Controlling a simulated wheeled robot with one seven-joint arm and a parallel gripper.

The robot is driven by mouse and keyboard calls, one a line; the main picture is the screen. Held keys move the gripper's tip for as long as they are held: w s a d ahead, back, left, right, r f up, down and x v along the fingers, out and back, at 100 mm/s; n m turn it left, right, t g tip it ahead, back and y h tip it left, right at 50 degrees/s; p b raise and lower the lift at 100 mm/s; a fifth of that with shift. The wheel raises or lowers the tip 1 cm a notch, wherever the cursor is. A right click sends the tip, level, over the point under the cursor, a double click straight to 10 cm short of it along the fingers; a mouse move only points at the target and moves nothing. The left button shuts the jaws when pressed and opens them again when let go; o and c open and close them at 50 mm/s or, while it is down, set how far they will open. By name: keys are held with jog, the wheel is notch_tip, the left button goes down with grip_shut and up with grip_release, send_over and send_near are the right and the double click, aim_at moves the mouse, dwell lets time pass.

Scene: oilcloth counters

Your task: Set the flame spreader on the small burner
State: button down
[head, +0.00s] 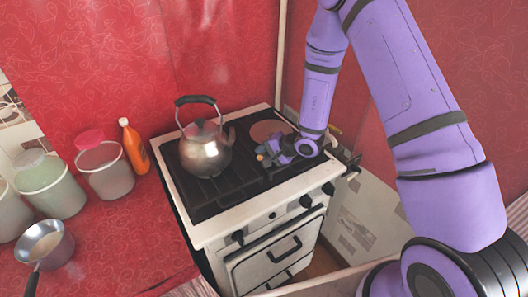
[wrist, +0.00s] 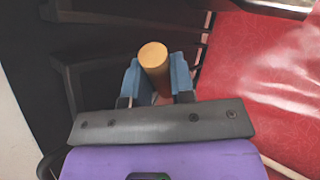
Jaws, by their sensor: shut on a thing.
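My gripper (head: 270,154) is over the right part of the stove top (head: 228,198), low near the surface. In the wrist view my gripper (wrist: 156,78) has its two blue fingers shut on a wooden handle (wrist: 153,57), whose round end faces the camera. A tan tip shows at the fingers in the head view. What the handle joins is hidden by the fingers and wrist, so I cannot see whether it touches the stove. A flat pinkish-brown disc (head: 265,130) lies at the back right of the stove top; I cannot tell whether it is the flame spreader or a plate.
A steel kettle (head: 206,152) stands on the stove's left part, close to my gripper. An orange bottle (head: 134,148), jars (head: 104,170) and a saucepan (head: 45,246) stand on the red counter at left. A red wall rises behind the stove.

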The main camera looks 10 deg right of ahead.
jog(key=shift+f, duration=0.25)
jog(key=c, duration=0.9)
grip_release()
jog(key=shift+c, duration=0.2)
jog(key=shift+o, duration=0.3)
jog(key=shift+s+d, duration=0.1)
jog(key=shift+s, duration=0.05)
